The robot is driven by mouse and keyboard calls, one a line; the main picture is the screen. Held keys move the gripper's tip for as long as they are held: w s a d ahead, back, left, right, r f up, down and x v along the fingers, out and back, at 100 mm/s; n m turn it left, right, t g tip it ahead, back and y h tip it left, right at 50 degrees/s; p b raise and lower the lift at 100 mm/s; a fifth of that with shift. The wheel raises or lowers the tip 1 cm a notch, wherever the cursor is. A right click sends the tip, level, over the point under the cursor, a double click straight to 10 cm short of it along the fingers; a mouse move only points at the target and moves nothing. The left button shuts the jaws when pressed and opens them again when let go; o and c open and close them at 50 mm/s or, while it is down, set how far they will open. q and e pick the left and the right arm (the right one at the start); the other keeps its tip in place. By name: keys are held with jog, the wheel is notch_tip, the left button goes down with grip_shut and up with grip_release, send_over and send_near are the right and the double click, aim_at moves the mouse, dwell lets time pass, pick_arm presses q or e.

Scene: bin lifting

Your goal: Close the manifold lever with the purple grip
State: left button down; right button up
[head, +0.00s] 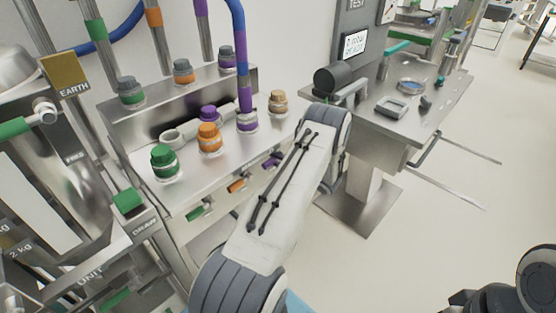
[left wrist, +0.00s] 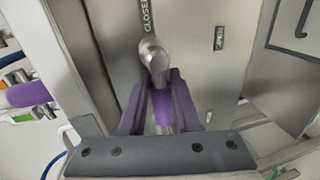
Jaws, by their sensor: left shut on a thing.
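The manifold (head: 205,190) is a steel bench unit at the left of the head view. Green (head: 199,213), orange (head: 237,186) and purple (head: 272,160) grips stick out along its front. My left gripper (left wrist: 160,88) is shut on a purple grip (left wrist: 162,108), with a rounded steel end (left wrist: 153,58) showing just beyond the fingers. A panel label reading "CLOSED" (left wrist: 146,15) is beyond it. In the head view my left arm crosses in front of the manifold's right end, and its fingers are hidden there.
Capped ports and coloured pipes stand on top of the manifold. A steel table (head: 430,85) with small trays and a dark cylinder (head: 332,78) stands to the right. A drawer unit (head: 125,235) is at the left. Open floor (head: 410,240) lies at the lower right.

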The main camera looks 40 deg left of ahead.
pick_arm(q)
jog(key=c, duration=0.6)
grip_release()
jog(key=shift+d, duration=0.1)
jog(key=d, duration=0.3)
jog(key=d+r, duration=0.1)
jog(key=d, duration=0.2)
jog(key=d+r, duration=0.1)
jog(key=d, duration=0.3)
jog(key=shift+b, duration=0.35)
